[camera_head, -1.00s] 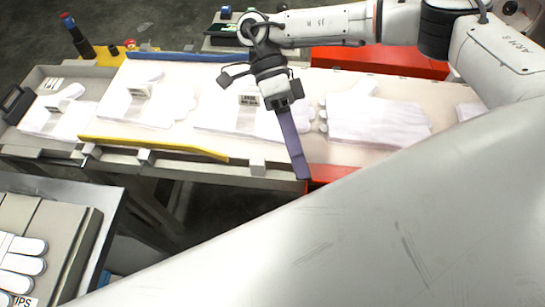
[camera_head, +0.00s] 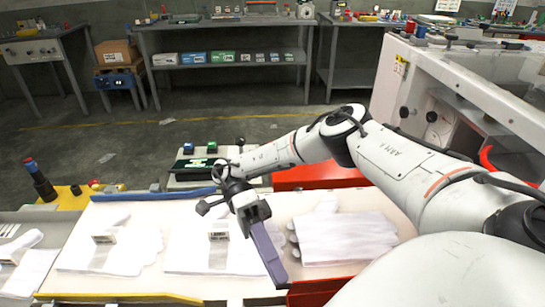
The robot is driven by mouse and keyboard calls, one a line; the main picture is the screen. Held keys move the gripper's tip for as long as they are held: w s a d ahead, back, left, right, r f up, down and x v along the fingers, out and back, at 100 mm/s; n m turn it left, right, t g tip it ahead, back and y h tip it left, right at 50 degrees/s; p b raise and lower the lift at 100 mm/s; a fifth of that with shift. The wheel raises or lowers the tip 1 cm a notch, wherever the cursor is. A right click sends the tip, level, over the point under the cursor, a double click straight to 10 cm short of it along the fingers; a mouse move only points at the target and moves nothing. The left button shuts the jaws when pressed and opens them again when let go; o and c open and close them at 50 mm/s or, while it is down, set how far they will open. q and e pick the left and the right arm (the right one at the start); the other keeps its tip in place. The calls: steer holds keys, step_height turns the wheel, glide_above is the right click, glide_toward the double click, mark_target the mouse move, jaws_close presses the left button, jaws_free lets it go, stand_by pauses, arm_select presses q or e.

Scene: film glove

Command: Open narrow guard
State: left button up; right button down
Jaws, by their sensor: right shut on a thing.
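My right gripper (camera_head: 251,216) is above the pale work table, its arm coming in from the right. It is shut on a flat purple-grey bar (camera_head: 268,251), which hangs tilted down to the right, over the gap between the white gloves. A white machine (camera_head: 455,85) with a clear-windowed cover stands at the upper right; part of its front is hidden behind my right arm. I cannot tell which part is the narrow guard. My left gripper is not in view.
White gloves (camera_head: 345,238) lie flat on the table (camera_head: 160,207), which has a blue rail (camera_head: 150,195) at the back and a yellow one (camera_head: 120,297) in front. A red box (camera_head: 318,176) and a switch box (camera_head: 190,166) stand behind it. Open floor lies beyond.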

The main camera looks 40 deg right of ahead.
steer(key=c, duration=1.3)
jaws_free()
step_height(320, 180, up, 10)
steer(key=shift+r+p, duration=0.1)
steer(key=shift+p, duration=0.8)
